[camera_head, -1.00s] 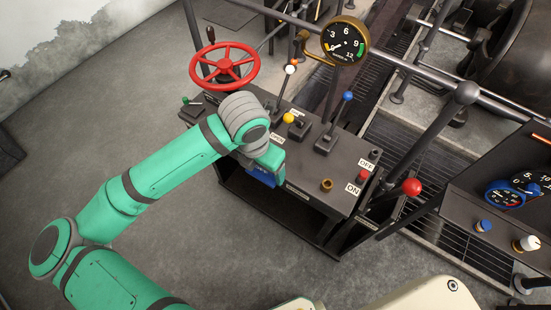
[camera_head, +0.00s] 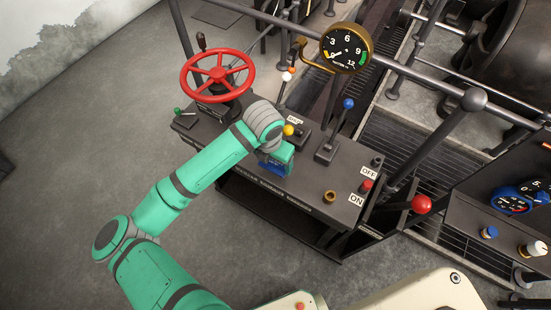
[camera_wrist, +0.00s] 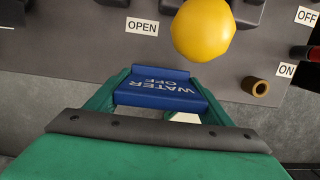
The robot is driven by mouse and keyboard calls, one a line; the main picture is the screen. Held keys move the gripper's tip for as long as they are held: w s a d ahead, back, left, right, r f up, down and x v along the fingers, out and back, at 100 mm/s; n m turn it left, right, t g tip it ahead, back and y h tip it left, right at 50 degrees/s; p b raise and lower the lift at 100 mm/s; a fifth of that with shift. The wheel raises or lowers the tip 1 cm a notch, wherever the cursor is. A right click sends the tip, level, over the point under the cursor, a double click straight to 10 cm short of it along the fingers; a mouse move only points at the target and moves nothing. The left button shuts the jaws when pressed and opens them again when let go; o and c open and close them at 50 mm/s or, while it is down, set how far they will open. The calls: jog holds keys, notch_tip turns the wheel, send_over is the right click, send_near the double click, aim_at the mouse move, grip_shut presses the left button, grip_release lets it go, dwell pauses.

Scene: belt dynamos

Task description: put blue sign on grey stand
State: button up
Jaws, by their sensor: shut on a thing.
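The blue sign (camera_wrist: 158,92) with white letters reading "WATER OFF" is between the green fingers of my gripper (camera_wrist: 160,96). The letters appear upside down in the wrist view. In the head view only a little of the blue sign (camera_head: 270,167) shows under my gripper (camera_head: 275,160), at the front part of the dark control desk. I cannot make out a grey stand for certain in either view. A small whitish patch shows just below the sign in the wrist view, and I cannot tell what it is.
The control desk (camera_head: 300,183) carries a red handwheel (camera_head: 219,74), a yellow-knobbed lever (camera_head: 289,130), a blue-knobbed lever (camera_head: 348,104) and a brass socket (camera_head: 329,197). A pressure gauge (camera_head: 345,48) stands behind. An "OPEN" label (camera_wrist: 142,26) lies beyond the sign. Clear floor lies left.

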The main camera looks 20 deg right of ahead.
aim_at(275, 165)
jog(key=shift+w+d+f, duration=0.25)
jog(key=shift+f, duration=0.15)
notch_tip(275, 165, down, 3)
jog(key=shift+f, duration=0.1)
jog(key=shift+d+f, duration=0.15)
jog(key=shift+f, duration=0.05)
jog(key=shift+d, duration=0.2)
jog(key=shift+a, duration=0.1)
jog(key=shift+f, duration=0.1)
jog(key=o, duration=1.2)
jog(key=shift+a, duration=0.1)
jog(key=shift+c, duration=0.2)
